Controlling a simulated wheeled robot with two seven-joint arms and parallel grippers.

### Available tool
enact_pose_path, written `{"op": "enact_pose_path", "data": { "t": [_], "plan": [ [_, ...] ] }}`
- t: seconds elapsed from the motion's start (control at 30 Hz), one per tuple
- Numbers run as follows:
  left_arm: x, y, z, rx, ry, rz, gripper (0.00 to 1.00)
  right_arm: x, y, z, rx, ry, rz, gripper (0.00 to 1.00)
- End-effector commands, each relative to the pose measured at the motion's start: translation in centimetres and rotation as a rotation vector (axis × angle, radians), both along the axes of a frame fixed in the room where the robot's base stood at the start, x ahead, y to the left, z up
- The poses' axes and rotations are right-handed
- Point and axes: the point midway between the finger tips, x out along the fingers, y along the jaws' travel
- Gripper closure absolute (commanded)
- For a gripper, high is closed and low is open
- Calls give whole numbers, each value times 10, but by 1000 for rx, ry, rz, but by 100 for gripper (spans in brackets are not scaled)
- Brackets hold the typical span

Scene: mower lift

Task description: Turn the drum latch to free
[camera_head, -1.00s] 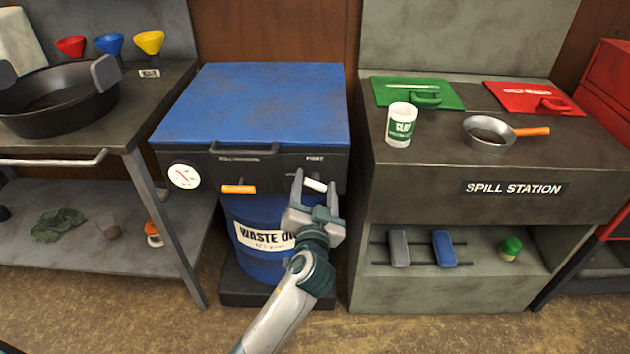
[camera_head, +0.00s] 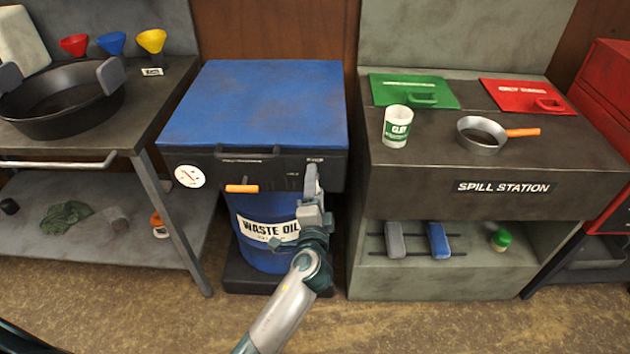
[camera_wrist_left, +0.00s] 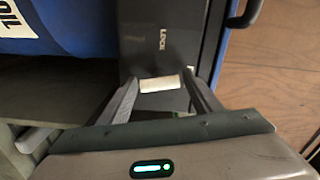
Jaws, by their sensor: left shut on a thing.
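The drum station has a blue lid (camera_head: 255,105) and a dark front panel (camera_head: 215,168) above a blue drum labelled waste oil (camera_head: 268,232). My left gripper (camera_head: 312,178) is at the right part of this panel, its fingers upright in the head view. They hide the white latch handle there. In the left wrist view, the white handle (camera_wrist_left: 160,84) sits between the two fingertips of my left gripper (camera_wrist_left: 163,88), which is shut on it. The word LOCK (camera_wrist_left: 162,39) is on the panel beyond it. My right gripper is not in view.
A bench with a black pan (camera_head: 60,125) stands left. The spill station (camera_head: 470,205) stands close on the right, with a narrow gap beside the drum.

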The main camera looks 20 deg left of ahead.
Motion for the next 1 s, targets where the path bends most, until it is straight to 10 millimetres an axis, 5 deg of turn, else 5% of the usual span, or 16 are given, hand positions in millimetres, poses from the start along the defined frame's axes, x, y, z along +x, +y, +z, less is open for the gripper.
{"op": "enact_pose_path", "data": {
  "t": [0.4,0.9,0.93,1.0],
  "plan": [
    [0,-1,0,205,59,-2,64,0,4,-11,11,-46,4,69],
    [0,-1,-1,228,65,-3,64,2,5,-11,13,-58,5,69],
    [0,-1,-1,227,65,-3,34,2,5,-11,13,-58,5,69],
    [0,-1,-1,227,65,-2,27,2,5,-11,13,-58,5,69]
  ]
}}
